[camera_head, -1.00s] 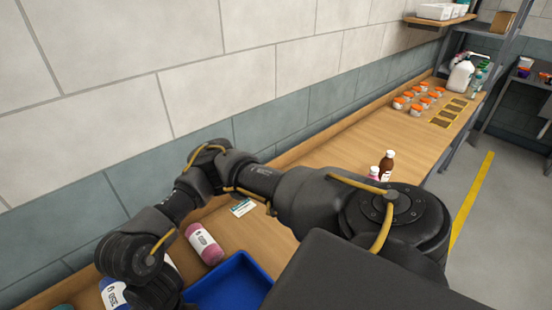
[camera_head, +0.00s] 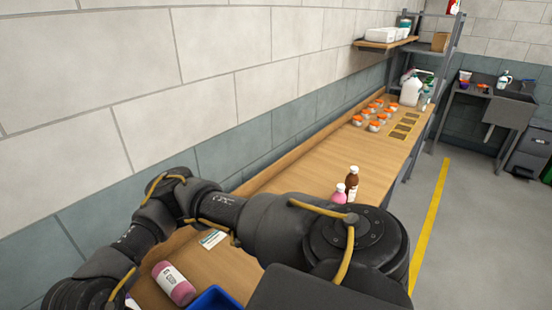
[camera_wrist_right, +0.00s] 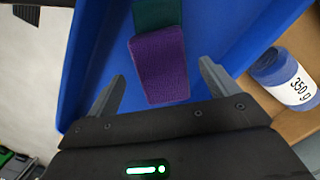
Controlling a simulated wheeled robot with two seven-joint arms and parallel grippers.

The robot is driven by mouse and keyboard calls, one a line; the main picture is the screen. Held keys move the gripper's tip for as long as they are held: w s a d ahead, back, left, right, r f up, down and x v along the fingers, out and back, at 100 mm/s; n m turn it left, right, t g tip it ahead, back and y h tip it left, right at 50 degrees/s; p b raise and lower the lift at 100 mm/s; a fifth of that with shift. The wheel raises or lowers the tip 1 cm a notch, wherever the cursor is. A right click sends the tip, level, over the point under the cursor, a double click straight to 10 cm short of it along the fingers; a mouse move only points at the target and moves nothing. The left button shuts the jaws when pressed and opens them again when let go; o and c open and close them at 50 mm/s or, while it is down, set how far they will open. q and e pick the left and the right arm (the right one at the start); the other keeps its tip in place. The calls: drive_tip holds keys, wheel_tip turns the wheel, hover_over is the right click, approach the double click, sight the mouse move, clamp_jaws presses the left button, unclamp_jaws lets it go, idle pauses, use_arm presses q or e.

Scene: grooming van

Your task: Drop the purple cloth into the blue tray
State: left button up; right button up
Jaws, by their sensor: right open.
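The blue tray (camera_wrist_right: 88,70) fills much of the right wrist view; only a corner of the blue tray (camera_head: 214,299) shows at the bottom of the head view. The purple cloth (camera_wrist_right: 161,66) lies within the tray's outline, with a teal piece (camera_wrist_right: 157,13) directly beyond it; I cannot tell whether they overlap. My right gripper (camera_wrist_right: 161,78) is open over the tray, its two fingers apart on either side of the purple cloth's near end, not closed on it. My right gripper is outside the head view, and my left gripper shows in neither view.
A blue jar marked 350 g (camera_wrist_right: 285,76) stands beside the tray. On the wooden bench (camera_head: 290,205), a pink bottle (camera_head: 173,284) lies near a small card (camera_head: 212,239). Farther along are a brown bottle (camera_head: 352,182) and several orange-lidded jars (camera_head: 376,112). A wall runs along the left.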

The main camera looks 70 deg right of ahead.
wheel_tip(320, 180, up, 9)
drive_tip(key=d+b, duration=0.1)
drive_tip(key=b, duration=0.1)
drive_tip(key=shift+w+r, duration=0.2)
drive_tip(key=shift+w, duration=0.05)
idle(0.6)
